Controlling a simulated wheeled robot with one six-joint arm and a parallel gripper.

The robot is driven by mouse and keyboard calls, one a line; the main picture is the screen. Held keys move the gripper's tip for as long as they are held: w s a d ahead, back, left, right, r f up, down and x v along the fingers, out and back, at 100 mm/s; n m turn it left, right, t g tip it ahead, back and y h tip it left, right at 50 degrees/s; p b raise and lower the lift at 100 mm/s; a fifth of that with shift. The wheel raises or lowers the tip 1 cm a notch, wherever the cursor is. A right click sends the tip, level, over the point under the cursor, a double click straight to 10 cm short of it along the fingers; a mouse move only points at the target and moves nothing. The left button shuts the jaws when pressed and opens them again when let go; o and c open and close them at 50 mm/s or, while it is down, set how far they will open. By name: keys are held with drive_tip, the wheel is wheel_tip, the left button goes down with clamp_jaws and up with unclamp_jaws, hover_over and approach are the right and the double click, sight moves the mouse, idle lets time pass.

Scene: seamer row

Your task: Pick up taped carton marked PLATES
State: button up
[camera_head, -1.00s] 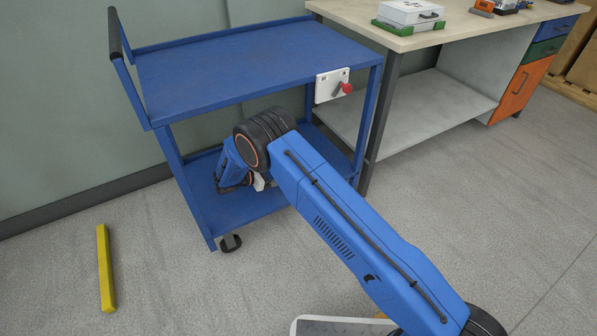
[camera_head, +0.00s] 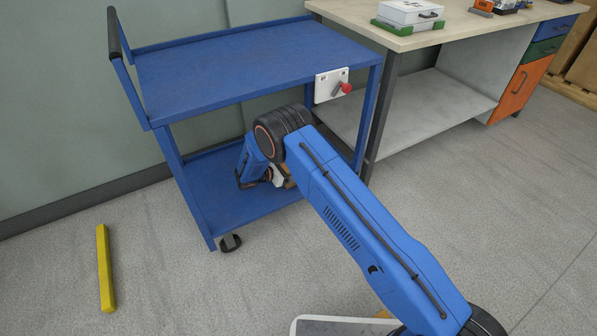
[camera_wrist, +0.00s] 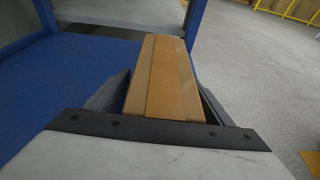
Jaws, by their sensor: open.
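A brown taped carton (camera_wrist: 162,78) stands between the two fingers of my gripper (camera_wrist: 158,100) in the wrist view, on the blue lower shelf. No PLATES marking can be read on the side that shows. A finger lies along each side of the carton, and I cannot tell whether either touches it. In the head view my gripper (camera_head: 278,178) is low between the cart's shelves, mostly hidden by my arm, with a small brown piece of the carton (camera_head: 288,183) showing beside it.
The blue cart (camera_head: 250,60) has an empty top shelf and a red-knobbed white plate (camera_head: 332,86) on its right end. A workbench (camera_head: 440,30) stands close at right. A yellow bar (camera_head: 105,268) lies on the floor at left. Open floor lies in front.

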drive_tip(key=c, duration=1.5)
drive_tip(key=shift+c, duration=0.2)
